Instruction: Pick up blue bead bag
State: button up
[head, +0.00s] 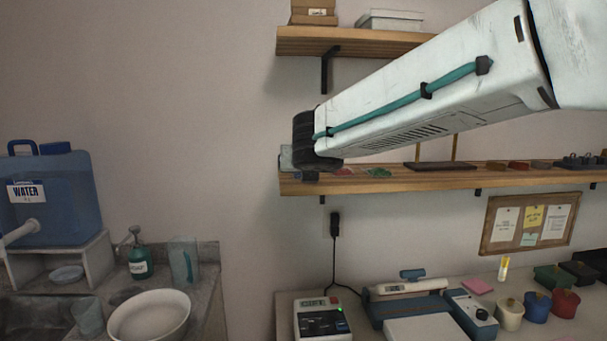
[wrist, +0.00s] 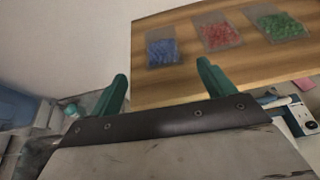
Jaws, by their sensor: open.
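The blue bead bag (wrist: 163,48) lies flat near the left end of the wooden shelf (wrist: 195,85). In the wrist view it is beyond and between the two green fingers of my gripper (wrist: 161,86). My gripper is open and empty, apart from the bag.
A red bead bag (wrist: 220,33) and a green bead bag (wrist: 276,24) lie to the right on the same shelf. An upper shelf (head: 350,41) with boxes hangs above. A workbench with a scale and sealer is below. Left of the shelf is bare wall.

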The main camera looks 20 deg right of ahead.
jog(key=x, duration=0.7)
jog(key=shift+w+d+r, duration=0.1)
jog(key=shift+w+d, duration=0.2)
jog(key=c, duration=1.1)
